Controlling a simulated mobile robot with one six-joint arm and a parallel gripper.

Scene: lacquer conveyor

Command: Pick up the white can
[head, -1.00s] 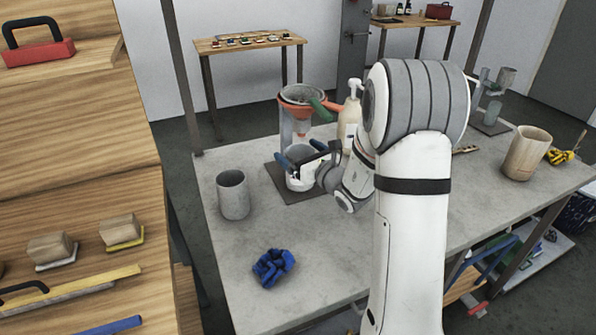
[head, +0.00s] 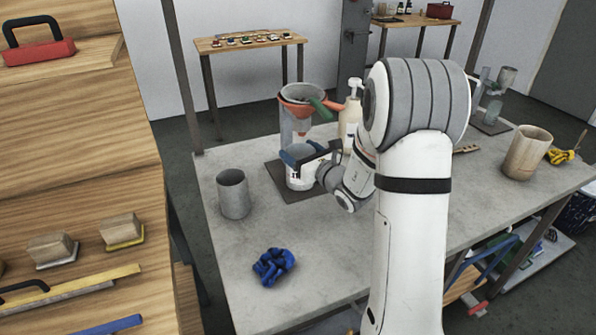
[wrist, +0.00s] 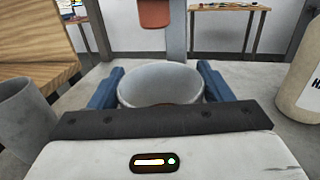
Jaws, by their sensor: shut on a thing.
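The white can (head: 300,177) stands upright at the dark mat, below the orange-rimmed funnel. It also shows in the wrist view (wrist: 160,84) as a round, open-topped rim between the blue fingers. My gripper (head: 306,157) is shut on the can, with one blue finger on each side near its upper part. The gripper also shows in the wrist view (wrist: 160,88). The can's lower part is hidden there by the gripper body. I cannot tell whether the can's base touches the mat.
A grey can (head: 233,196) stands to the left and a crumpled blue cloth (head: 272,266) lies in front. The funnel stand (head: 303,100) rises right behind the white can on the dark mat (head: 279,173). A pump bottle (head: 350,122) stands close on the right.

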